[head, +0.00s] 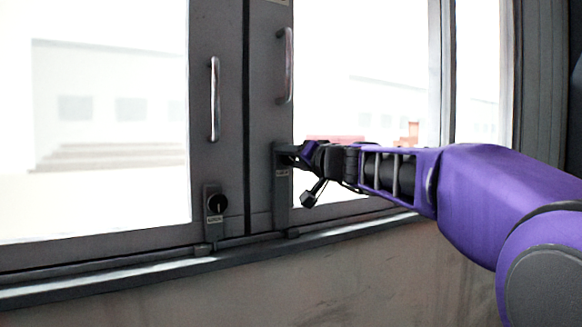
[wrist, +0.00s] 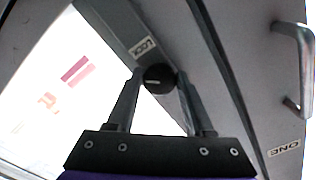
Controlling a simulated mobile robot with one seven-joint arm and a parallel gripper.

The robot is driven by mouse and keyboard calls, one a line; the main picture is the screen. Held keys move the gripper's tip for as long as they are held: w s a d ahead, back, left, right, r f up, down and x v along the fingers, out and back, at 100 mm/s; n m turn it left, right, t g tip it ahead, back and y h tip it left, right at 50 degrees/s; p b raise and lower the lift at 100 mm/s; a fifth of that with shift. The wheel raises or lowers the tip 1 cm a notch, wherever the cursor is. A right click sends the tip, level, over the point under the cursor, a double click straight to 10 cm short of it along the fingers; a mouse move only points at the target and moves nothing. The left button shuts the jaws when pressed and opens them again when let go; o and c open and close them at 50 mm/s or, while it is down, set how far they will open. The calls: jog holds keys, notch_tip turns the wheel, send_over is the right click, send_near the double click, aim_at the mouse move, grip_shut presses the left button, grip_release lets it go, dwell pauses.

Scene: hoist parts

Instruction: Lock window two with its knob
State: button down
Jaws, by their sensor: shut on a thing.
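My gripper (head: 292,153) is at the lock plate (head: 282,190) on the right-hand window sash. In the wrist view my gripper (wrist: 157,82) has its fingertips on either side of a round black knob (wrist: 158,74), shut on it. A short pale mark shows on the knob's face. A label that seems to read LOCK (wrist: 143,47) is beside the knob. In the head view my gripper hides this knob. The right window's handle (head: 286,66) stands above it. A label reading ONE (wrist: 285,148) is on the neighbouring sash in the wrist view.
The left sash has its own black knob (head: 217,203) with a small label, and a handle (head: 214,100) above. A sill (head: 150,271) runs below both windows. A dark seam separates the sashes. Bright glass fills the panes.

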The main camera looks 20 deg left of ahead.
jog(key=m, duration=0.5)
jog(key=shift+r+m+b, duration=0.1)
jog(key=shift+m+b, duration=0.2)
jog(key=shift+b, duration=0.1)
jog(key=shift+m, duration=2.2)
jog(key=shift+c, duration=1.6)
grip_release()
